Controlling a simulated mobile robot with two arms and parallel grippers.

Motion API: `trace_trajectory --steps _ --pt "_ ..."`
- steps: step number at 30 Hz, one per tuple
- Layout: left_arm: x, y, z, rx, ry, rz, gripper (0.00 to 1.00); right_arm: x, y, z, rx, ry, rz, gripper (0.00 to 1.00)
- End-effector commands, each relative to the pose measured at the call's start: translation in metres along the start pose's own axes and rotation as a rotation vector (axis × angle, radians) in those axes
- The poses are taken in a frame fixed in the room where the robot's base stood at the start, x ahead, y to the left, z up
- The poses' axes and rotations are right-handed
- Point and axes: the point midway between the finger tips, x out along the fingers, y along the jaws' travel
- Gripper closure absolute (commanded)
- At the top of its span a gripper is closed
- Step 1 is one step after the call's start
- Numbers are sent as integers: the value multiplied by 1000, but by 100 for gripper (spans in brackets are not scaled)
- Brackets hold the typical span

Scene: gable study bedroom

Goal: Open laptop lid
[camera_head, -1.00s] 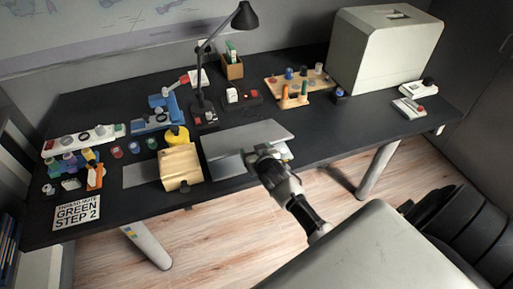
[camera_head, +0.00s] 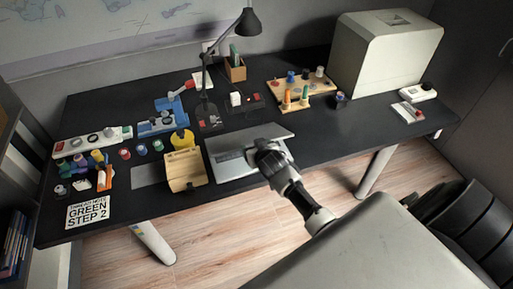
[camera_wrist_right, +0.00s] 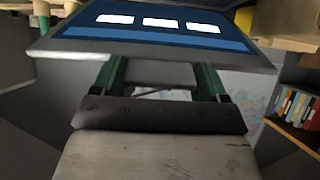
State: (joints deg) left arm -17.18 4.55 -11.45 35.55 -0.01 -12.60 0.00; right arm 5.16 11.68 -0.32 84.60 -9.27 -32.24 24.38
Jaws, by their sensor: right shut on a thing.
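The silver laptop (camera_head: 225,168) sits near the front edge of the dark desk, and its lid (camera_head: 240,138) stands partly raised at a tilt. My right gripper (camera_head: 268,150) is at the right part of the laptop, shut on the lid and covering part of it. In the right wrist view, the lid (camera_wrist_right: 150,59) shows as a grey edge with a blue screen and white rectangles, across the green-sided fingers of my right gripper (camera_wrist_right: 160,75). The exact contact is hidden. My left gripper is not in view.
A wooden box (camera_head: 185,172) and a yellow object (camera_head: 181,139) stand just left of the laptop. A black lamp (camera_head: 208,110) stands behind it. A peg board (camera_head: 300,95) and a big pale box (camera_head: 385,55) are to the right. Open desk lies right of the laptop.

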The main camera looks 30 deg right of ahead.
Motion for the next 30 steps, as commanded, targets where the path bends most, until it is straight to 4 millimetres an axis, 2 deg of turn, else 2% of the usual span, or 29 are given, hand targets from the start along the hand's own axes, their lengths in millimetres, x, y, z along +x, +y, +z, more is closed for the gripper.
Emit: trace_trajectory --steps 1,6,13,17,30 --pt "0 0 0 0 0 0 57 0 0 0 0 0 0 23" --pt "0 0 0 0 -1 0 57 0 0 0 0 0 0 0" --pt "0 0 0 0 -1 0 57 -1 0 0 0 1 0 0" --pt "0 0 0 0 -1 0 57 -9 0 0 0 1 0 0" --pt "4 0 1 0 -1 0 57 -80 0 1 1 1 0 0"
